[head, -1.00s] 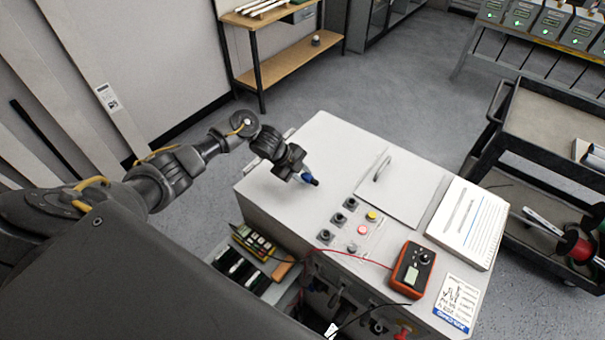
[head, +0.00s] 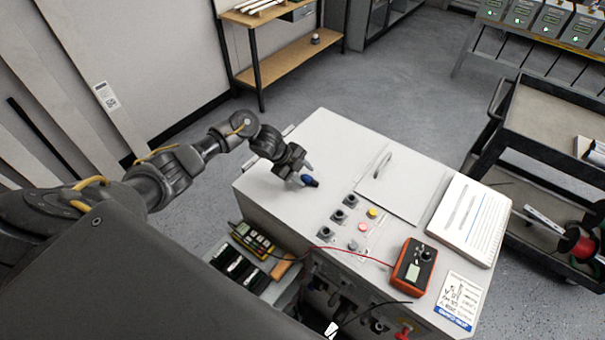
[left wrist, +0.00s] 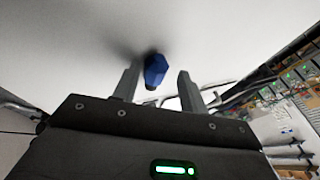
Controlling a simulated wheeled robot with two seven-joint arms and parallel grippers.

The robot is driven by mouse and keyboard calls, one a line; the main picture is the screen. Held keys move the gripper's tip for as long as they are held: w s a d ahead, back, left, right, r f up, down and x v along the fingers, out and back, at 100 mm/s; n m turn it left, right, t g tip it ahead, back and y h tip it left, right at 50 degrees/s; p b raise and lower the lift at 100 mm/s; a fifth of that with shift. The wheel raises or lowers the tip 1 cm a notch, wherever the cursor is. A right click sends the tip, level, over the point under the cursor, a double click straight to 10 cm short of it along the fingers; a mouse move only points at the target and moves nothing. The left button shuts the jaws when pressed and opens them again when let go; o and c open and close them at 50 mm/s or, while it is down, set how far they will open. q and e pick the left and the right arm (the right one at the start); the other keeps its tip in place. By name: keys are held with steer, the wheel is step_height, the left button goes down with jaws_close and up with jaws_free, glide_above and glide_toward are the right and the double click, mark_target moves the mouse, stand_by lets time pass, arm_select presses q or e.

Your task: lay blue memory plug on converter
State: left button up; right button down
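The blue memory plug (head: 309,181), with a dark end, is on or just over the white top of the converter (head: 325,140), left of the panel with the handle. My left gripper (head: 301,173) is low over the top at the plug. In the left wrist view its two fingers (left wrist: 158,88) stand apart, with the blue plug (left wrist: 155,68) between and just beyond them and gaps on both sides. The plug's shadow falls on the white surface close by. Whether its underside touches the top is hard to tell. My right gripper is not in view.
Black, yellow and red buttons (head: 362,227) sit front-right of the plug. A dark cart (head: 550,120) stands at right. The top around the plug is clear.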

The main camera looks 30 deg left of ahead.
arm_select(q)
steer(key=shift+s+f, duration=0.45)
steer(key=b+v, duration=0.1)
steer(key=v, duration=1)
steer(key=shift+w+r+b, duration=0.3)
steer(key=shift+w+r, duration=0.05)
